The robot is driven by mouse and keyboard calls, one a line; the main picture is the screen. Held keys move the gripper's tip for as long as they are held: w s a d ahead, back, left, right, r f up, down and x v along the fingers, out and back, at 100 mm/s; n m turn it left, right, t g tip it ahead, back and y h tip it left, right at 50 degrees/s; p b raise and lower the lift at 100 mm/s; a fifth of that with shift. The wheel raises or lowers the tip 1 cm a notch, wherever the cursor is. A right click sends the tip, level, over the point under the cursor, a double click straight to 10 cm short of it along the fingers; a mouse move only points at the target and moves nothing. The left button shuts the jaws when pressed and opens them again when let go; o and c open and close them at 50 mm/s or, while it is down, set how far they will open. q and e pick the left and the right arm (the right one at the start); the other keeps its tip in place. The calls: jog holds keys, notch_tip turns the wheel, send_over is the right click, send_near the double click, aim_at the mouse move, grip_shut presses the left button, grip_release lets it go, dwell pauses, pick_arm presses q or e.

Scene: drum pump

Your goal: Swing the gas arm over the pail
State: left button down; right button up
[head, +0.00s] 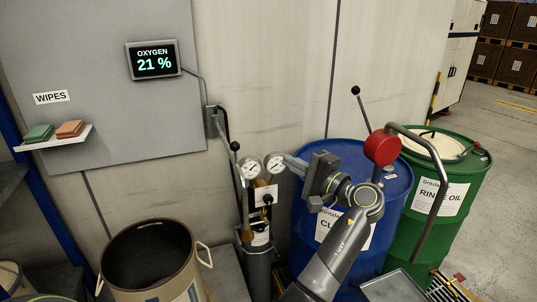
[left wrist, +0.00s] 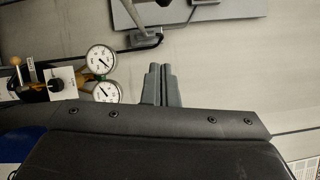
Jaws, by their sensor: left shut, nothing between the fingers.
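A wall bracket (head: 212,121) carries what looks like the gas arm (head: 225,133), a thin dark rod with a black ball end. It hangs by the wall, right of and behind the beige pail (head: 187,272), not above it. The pail is open-topped with side handles. My left gripper (head: 288,161) is right of the ball end, beside the round gauges (head: 250,170), its fingers pointing left. In the left wrist view its fingers (left wrist: 163,84) are together and empty, with the gauges (left wrist: 102,58) to their left and a bracket with a rod (left wrist: 147,40) beyond. My right gripper is out of view.
A gas bottle (head: 258,262) stands below the gauges. A blue drum (head: 309,220) and a green drum (head: 475,185) stand at right, with a red-headed pump (head: 381,149) and its bent pipe. An oxygen display (head: 153,60) and wipes shelf (head: 60,140) are at left.

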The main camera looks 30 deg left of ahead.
pick_arm(q)
jog(key=a+r+p, duration=0.1)
jog(key=a+p, duration=0.4)
jog(key=a, duration=0.6)
jog(key=shift+s+r+p, duration=0.15)
jog(key=shift+s+p, duration=0.2)
jog(key=shift+s, duration=0.1)
